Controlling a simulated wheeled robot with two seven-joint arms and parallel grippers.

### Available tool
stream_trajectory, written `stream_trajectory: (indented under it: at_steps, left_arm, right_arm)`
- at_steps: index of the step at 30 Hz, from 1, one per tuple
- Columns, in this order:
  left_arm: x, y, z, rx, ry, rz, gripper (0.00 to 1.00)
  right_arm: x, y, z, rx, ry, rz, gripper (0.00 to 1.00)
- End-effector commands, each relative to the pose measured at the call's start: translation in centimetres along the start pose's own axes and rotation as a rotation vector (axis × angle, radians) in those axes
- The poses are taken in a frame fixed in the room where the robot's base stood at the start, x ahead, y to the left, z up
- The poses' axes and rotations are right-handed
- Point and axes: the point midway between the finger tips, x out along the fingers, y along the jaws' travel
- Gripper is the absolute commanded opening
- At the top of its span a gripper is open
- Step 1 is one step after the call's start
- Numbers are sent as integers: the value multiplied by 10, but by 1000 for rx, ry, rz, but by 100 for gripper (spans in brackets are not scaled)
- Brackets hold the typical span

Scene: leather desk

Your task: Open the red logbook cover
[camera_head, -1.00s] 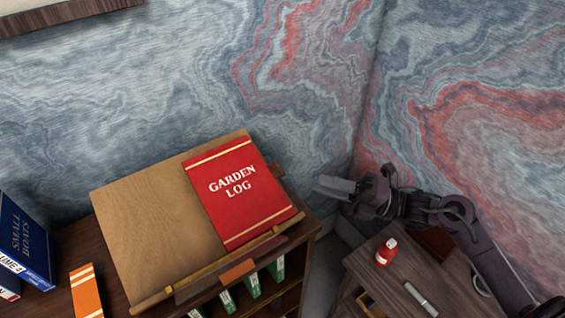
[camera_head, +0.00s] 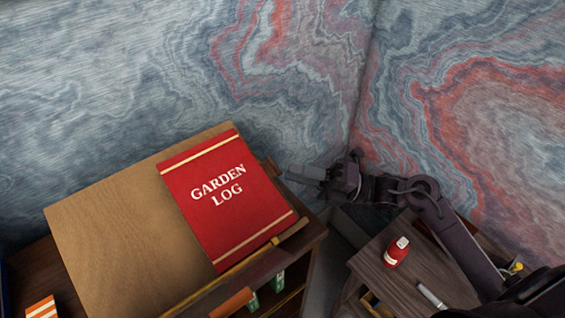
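The red logbook (camera_head: 228,200), with "GARDEN LOG" in white and pale yellow stripes, lies closed on the right part of a tilted wooden stand (camera_head: 120,235). A ledge runs along the book's lower edge. My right gripper (camera_head: 290,175) is just right of the book's upper right edge, with its fingers pointing left toward it. The fingers look close together, but I cannot tell if they are shut or if they touch the book or stand. My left gripper is not in view.
A red container (camera_head: 396,252) with a white top and a grey pen-like object (camera_head: 432,295) rest on a small wooden side table (camera_head: 385,285) at the lower right. Green-spined items (camera_head: 278,281) sit in the shelf below the stand.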

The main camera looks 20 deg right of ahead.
Motion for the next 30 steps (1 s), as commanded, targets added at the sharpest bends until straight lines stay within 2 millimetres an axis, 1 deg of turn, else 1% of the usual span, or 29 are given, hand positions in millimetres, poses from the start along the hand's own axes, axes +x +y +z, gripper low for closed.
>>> stream_trajectory:
  at_steps: [1,3,6,9,17,20,22,30]
  left_arm:
    - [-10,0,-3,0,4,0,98]
    - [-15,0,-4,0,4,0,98]
    - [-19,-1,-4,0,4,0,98]
    - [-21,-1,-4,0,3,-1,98]
    - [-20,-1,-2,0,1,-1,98]
    - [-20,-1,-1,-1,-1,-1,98]
    - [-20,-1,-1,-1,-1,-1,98]
    - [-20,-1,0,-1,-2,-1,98]
  right_arm:
    - [10,6,2,1,-1,3,20]
    - [20,5,2,0,-1,3,20]
    - [30,3,1,1,-1,1,20]
    - [36,2,1,0,0,0,20]
    - [37,0,0,0,0,-1,20]
    - [37,0,0,0,0,-1,9]
    - [37,0,0,0,0,-1,0]
    - [37,0,0,-1,0,-1,0]
